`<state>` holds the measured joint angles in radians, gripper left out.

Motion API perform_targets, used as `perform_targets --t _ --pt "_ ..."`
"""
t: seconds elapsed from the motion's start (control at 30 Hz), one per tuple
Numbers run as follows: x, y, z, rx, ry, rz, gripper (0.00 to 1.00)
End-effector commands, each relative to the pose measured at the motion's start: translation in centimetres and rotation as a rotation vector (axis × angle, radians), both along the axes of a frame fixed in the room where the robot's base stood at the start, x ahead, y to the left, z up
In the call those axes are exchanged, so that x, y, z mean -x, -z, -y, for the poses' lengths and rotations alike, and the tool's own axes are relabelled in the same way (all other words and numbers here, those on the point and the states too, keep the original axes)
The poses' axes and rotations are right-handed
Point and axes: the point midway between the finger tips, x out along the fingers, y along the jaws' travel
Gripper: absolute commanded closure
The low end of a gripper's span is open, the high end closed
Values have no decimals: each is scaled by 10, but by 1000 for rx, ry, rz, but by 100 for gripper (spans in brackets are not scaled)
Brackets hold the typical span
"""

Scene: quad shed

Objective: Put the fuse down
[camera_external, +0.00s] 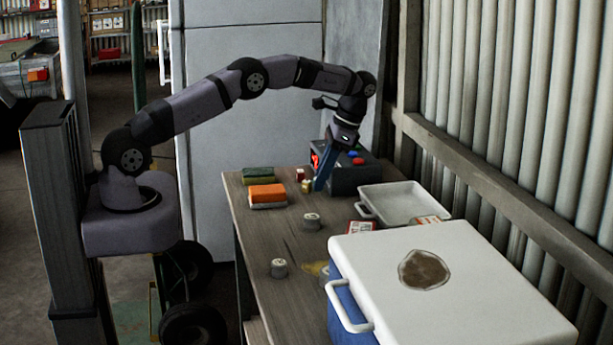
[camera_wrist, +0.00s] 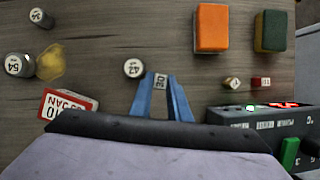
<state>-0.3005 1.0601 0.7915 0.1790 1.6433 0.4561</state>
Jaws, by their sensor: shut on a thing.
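In the outside view my gripper (camera_external: 319,187) points down above the table, beside the dark device box; the held fuse cannot be made out there. Two other small cylinders, one yellowish (camera_wrist: 232,83) and one red (camera_wrist: 261,82), stand on the table to the right in the wrist view. They also show left of the fingers in the outside view. Whether the held fuse touches the table is unclear.
A numbered grey cylinder (camera_wrist: 133,68) stands close left of the fingers; two more stand farther left. Orange (camera_external: 267,194) and green (camera_external: 258,173) sponges, a device box (camera_external: 352,180), a white tray (camera_external: 375,195) and a large cooler (camera_external: 455,280) surround a partly bare wooden tabletop.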

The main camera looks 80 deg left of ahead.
Motion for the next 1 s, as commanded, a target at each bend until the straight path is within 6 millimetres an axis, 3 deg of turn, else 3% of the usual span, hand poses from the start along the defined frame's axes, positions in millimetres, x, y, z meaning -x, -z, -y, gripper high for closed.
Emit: perform_targets --t 0.3,0.5,0.73,1.0 --pt "-6 -23 -34 0 656 1 100" --pt "-4 -26 -44 1 1002 0 100" --pt "-3 -26 -45 2 1278 1 100" --pt "-4 -25 -45 3 1391 0 100"
